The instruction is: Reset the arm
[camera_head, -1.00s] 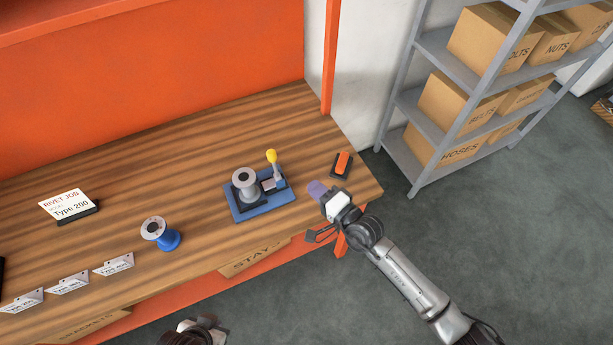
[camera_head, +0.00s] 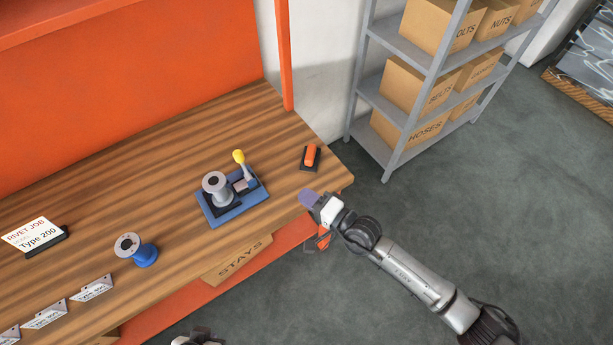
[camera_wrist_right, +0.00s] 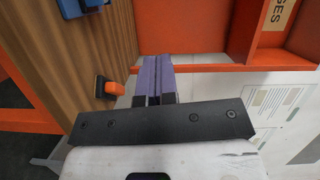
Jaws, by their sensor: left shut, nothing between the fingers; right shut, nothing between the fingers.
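My right gripper (camera_head: 306,197) has its purple fingers shut and empty, just off the bench's front right corner. In the right wrist view its fingers (camera_wrist_right: 157,75) are pressed together with nothing between them. A blue-based press (camera_head: 233,205) stands on the bench to its left, with a grey spool on it and an upright lever with a yellow knob (camera_head: 239,157). The gripper is apart from the press. Only a small part of my left gripper (camera_head: 200,339) shows at the bottom edge; its fingers are hidden.
An orange switch (camera_head: 311,157) sits near the bench's (camera_head: 270,120) right end. A blue spool (camera_head: 143,255), a Type 200 sign (camera_head: 36,236) and several small label stands are at left. A shelf (camera_head: 395,130) with boxes stands behind right.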

